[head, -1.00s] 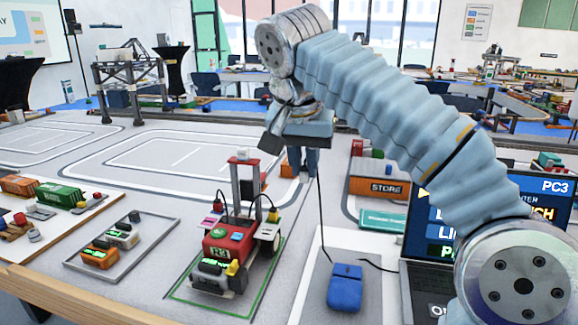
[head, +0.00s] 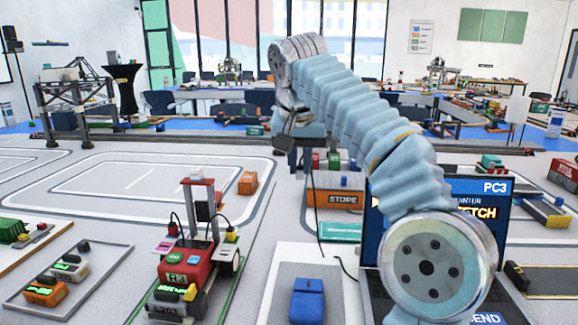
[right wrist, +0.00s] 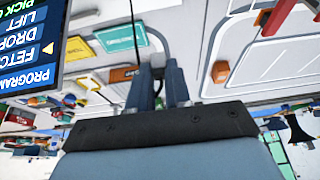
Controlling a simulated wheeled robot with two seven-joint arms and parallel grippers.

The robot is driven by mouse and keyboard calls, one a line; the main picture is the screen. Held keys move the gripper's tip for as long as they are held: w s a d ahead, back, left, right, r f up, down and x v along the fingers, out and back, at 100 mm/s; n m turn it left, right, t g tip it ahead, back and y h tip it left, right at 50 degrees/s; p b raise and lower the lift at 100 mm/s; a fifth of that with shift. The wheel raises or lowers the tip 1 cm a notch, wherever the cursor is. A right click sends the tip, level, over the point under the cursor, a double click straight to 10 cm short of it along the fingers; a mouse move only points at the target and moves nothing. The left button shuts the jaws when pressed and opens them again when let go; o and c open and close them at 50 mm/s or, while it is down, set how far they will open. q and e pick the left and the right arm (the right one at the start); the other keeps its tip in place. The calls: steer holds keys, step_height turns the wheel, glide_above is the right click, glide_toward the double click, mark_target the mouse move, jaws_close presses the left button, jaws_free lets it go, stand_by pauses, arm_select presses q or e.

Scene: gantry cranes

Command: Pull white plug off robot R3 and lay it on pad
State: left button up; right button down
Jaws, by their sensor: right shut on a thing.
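Robot R3 (head: 188,262) is a small red vehicle with a tower, standing in a green-edged bay left of centre in the head view. My right gripper (head: 296,158) is in the air, to the right of R3 and apart from it. It is shut, and a black cable (head: 318,215) hangs from it. The white plug is hidden at the fingers. The grey pad (head: 278,300) lies below, at the front. My left gripper is out of view.
A blue block (head: 307,300) sits on the pad. A laptop marked PC3 (head: 492,188) stands to the right, partly behind my arm. An orange STORE box (head: 335,199) is behind the gripper. A tray (head: 100,265) with small vehicles lies left of R3.

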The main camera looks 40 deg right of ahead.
steer(key=shift+d, duration=0.7)
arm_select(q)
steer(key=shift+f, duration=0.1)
arm_select(e)
steer(key=shift+f, duration=0.1)
steer(key=f+b, duration=0.4)
steer(key=f, duration=0.1)
steer(key=f+b, duration=0.9)
steer(key=f, duration=0.1)
steer(key=shift+s+a+f, duration=0.1)
steer(key=shift+a+f, duration=0.25)
steer(key=shift+f, duration=0.05)
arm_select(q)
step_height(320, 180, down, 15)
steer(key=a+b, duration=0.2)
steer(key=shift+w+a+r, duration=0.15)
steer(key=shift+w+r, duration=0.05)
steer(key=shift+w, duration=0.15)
arm_select(e)
steer(key=shift+s+a+f, duration=0.1)
steer(key=shift+a+f, duration=0.1)
steer(key=shift+f, duration=0.7)
